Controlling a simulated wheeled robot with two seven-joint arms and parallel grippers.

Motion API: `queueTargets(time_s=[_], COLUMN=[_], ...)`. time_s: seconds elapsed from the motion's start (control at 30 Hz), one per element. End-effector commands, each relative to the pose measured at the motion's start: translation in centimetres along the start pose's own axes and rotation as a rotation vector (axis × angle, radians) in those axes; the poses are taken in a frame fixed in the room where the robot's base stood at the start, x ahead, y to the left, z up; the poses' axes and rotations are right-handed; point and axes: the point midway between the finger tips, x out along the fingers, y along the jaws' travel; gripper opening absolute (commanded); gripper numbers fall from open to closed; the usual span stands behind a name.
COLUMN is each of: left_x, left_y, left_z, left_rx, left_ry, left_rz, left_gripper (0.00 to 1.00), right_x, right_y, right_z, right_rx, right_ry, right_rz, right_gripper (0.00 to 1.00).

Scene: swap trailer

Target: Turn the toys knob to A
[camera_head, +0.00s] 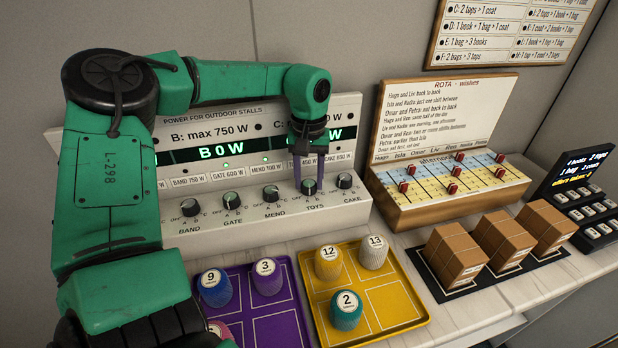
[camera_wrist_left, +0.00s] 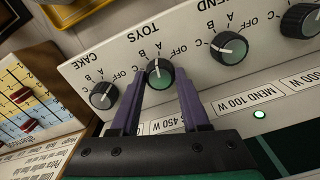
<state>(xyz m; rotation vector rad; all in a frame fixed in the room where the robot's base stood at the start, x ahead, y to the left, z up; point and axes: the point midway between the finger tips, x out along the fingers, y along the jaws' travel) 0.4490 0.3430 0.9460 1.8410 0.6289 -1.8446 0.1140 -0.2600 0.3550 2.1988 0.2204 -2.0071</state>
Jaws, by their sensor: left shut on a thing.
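The toys knob (camera_head: 309,187) is the second from the right in the row on the white power panel (camera_head: 270,214). In the left wrist view the toys knob (camera_wrist_left: 160,74) is dark with a green face and a white pointer line. That line points roughly to the top of the picture, near the A and B marks; I cannot tell exactly which. My left gripper (camera_head: 308,186) comes down from above, its purple fingers on either side of the knob; they also show in the left wrist view (camera_wrist_left: 158,88). It is shut on the knob. My right gripper is out of view.
The mend knob (camera_head: 271,193) and cake knob (camera_head: 344,181) stand close on either side. A purple tray (camera_head: 276,329) and a yellow tray (camera_head: 395,312) with numbered cylinders lie in front. A rota board (camera_head: 440,120) and brown boxes (camera_head: 455,256) are to the right.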

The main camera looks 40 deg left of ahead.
Motion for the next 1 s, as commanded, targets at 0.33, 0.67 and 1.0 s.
queueTargets(time_s=[0.33,0.67,1.0], left_x=[-0.31,-0.33,-0.26], left_y=[0.12,0.12,0.10], left_z=[-0.19,-0.21,-0.16], left_rx=[0.149,0.175,0.173], left_ry=[0.009,0.010,0.007], left_rz=[0.005,0.005,0.004], left_gripper=[0.00,0.00,0.75], right_x=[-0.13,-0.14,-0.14], right_y=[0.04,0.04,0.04], right_z=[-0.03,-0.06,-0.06], right_rx=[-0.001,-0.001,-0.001], right_ry=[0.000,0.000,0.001], right_rz=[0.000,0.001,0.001], right_gripper=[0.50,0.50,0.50])
